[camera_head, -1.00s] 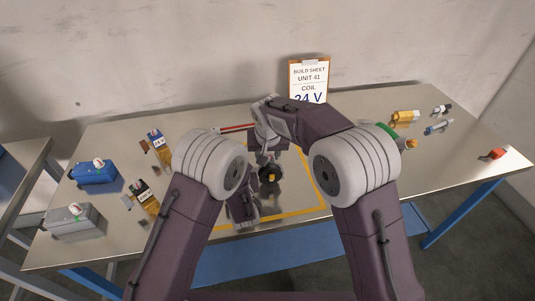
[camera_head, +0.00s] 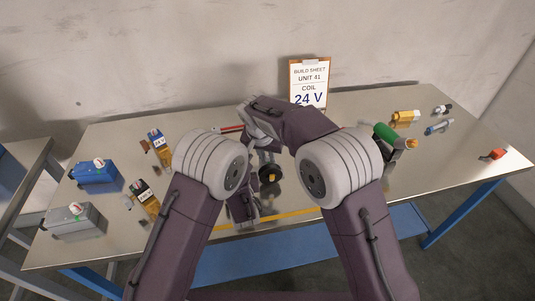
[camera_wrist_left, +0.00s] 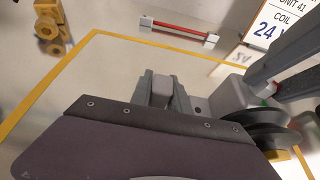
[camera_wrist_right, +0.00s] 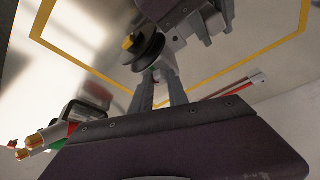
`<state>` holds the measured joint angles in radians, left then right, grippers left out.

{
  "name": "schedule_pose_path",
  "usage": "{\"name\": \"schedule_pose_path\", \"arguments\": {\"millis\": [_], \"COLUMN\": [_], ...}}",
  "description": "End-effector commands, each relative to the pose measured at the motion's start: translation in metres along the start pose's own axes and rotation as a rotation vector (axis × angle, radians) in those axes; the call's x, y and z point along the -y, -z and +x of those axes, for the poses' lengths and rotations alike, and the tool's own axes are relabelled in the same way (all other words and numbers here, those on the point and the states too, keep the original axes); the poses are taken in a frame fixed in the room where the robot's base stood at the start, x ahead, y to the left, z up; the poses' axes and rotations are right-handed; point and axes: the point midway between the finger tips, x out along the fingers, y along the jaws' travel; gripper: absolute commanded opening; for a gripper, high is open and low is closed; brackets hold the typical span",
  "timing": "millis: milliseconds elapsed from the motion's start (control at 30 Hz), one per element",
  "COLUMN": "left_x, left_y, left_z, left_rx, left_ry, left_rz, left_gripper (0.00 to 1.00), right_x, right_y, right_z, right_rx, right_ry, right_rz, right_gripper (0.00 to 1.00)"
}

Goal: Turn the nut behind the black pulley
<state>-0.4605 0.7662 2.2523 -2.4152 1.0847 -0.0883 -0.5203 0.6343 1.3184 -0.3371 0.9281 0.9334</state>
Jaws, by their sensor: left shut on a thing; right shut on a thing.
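The black pulley (camera_head: 270,173) has a yellow-brown centre and sits near the middle of the table. It shows at the right of the left wrist view (camera_wrist_left: 258,127) and at the top of the right wrist view (camera_wrist_right: 142,54). My right gripper (camera_wrist_right: 160,76) is shut just behind the pulley. The nut is mostly hidden between its fingertips. The right fingers also show in the left wrist view (camera_wrist_left: 285,70). My left gripper (camera_wrist_left: 163,92) is shut on a grey part of the unit beside the pulley. In the head view my arms hide much of the unit.
A yellow line (camera_head: 290,213) marks the work area. A red bar (camera_wrist_left: 180,29) lies behind. A build sheet (camera_head: 309,82) reading 24 V stands at the back. Blue (camera_head: 95,173) and grey (camera_head: 74,221) boxes stand left; a green cylinder (camera_head: 385,133) lies right.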

Motion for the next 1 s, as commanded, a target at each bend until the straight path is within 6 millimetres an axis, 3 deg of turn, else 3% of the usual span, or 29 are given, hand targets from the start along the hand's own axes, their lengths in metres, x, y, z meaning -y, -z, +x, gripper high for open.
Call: {"name": "schedule_pose_path", "arguments": {"millis": [600,1000], "left_x": [0.0003,0.0006], "left_y": [-0.0002,-0.0001], "left_z": [-0.0001,-0.0002], "left_rx": [0.0,0.0], "left_ry": [0.001,0.002], "left_rz": [0.0,0.001], "left_gripper": [0.0,0.0], "right_x": [0.007,0.009], "right_y": [0.0023,0.0052], "right_z": [0.0008,0.0016], "right_rx": [-0.002,-0.005], "right_ry": [-0.214,-0.293], "right_rz": [0.524,0.719], "right_gripper": [0.0,0.0]}}
